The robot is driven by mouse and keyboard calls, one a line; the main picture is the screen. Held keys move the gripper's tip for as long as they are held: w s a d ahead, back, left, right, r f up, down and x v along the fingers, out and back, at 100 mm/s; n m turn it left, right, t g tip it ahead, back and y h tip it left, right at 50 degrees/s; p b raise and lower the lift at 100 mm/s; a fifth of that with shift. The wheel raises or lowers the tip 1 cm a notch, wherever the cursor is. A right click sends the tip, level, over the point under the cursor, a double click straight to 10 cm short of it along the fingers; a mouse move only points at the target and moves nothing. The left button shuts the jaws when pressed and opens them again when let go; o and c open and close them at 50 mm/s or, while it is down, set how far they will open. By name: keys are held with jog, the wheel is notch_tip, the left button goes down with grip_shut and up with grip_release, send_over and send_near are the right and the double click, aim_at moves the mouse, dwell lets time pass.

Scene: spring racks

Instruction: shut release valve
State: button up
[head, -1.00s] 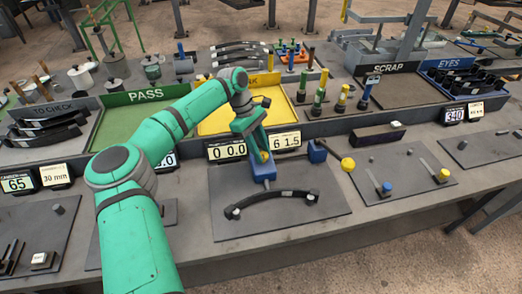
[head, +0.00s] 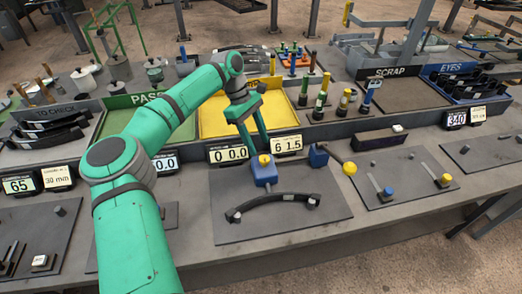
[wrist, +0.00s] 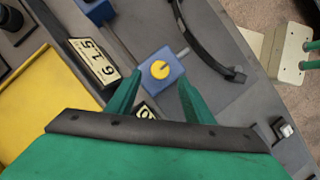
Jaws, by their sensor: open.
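A blue block with a round yellow knob (head: 265,160) stands on the grey plate behind a black curved spring (head: 272,203). I take this knob for the release valve. In the wrist view the yellow knob (wrist: 159,69) shows from above with a dark notch in its face. My gripper (head: 256,150) is open and empty, with its green fingers just behind the block in the head view. In the wrist view my gripper (wrist: 153,96) has one finger on each side of the block's near edge. I cannot tell whether either finger touches it.
Another blue block (head: 318,156) with a yellow ball (head: 350,168) on a rod stands to the right. Number displays (head: 229,154) line the ledge behind. A yellow tray (head: 215,118) lies beyond.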

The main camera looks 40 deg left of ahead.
jog(key=v, duration=0.5)
jog(key=shift+r, duration=0.1)
jog(key=shift+d, duration=0.1)
dwell(0.4)
